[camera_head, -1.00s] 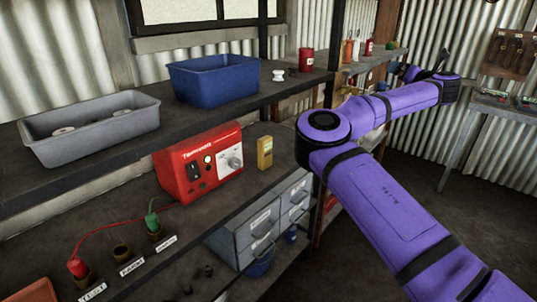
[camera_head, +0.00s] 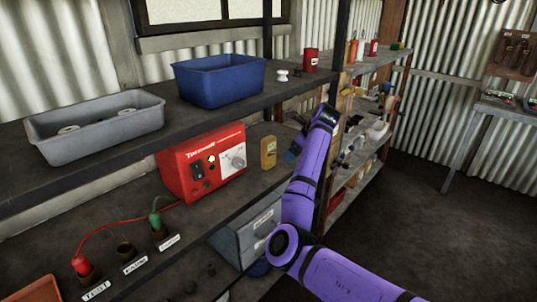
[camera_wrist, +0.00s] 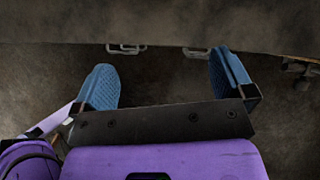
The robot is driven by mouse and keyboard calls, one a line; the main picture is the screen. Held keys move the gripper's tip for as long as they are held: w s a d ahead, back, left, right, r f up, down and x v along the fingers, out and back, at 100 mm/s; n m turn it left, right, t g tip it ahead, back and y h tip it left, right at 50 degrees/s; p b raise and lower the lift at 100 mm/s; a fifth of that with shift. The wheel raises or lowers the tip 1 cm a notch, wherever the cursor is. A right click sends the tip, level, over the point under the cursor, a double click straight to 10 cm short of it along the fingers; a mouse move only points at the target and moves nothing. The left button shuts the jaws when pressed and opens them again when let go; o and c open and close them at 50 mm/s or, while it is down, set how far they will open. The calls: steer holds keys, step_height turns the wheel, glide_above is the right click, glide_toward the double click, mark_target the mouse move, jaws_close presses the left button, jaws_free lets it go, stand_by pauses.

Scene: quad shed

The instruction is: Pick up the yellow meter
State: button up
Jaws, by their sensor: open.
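The yellow meter (camera_head: 268,152) stands upright on the lower shelf, just right of the red box with a dial. My gripper shows in the wrist view (camera_wrist: 165,85) with its two blue fingers wide apart and nothing between them. In the head view a blue finger of my gripper (camera_head: 291,153) shows just right of the meter, near the shelf's front edge. I cannot tell whether it touches the shelf. The meter is not seen in the wrist view, which shows the shelf's edge and drawer handles below.
The red box (camera_head: 203,163) stands close on the meter's left. An upper shelf carries a blue bin (camera_head: 218,82) and a grey tray (camera_head: 95,125). A dark post (camera_head: 268,40) rises behind. Grey drawers (camera_head: 247,235) are below the shelf. The floor at right is open.

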mark_target(273, 140)
steer(key=w+a, duration=0.1)
steer(key=a, duration=0.2)
steer(key=w+a, duration=0.2)
steer(key=a, duration=0.1)
steer(key=w+a, duration=0.2)
steer(key=a, duration=0.1)
steer(key=shift+a+f, duration=0.25)
steer(key=shift+f, duration=0.05)
steer(key=shift+a+f, duration=0.15)
steer(key=c, duration=1.1)
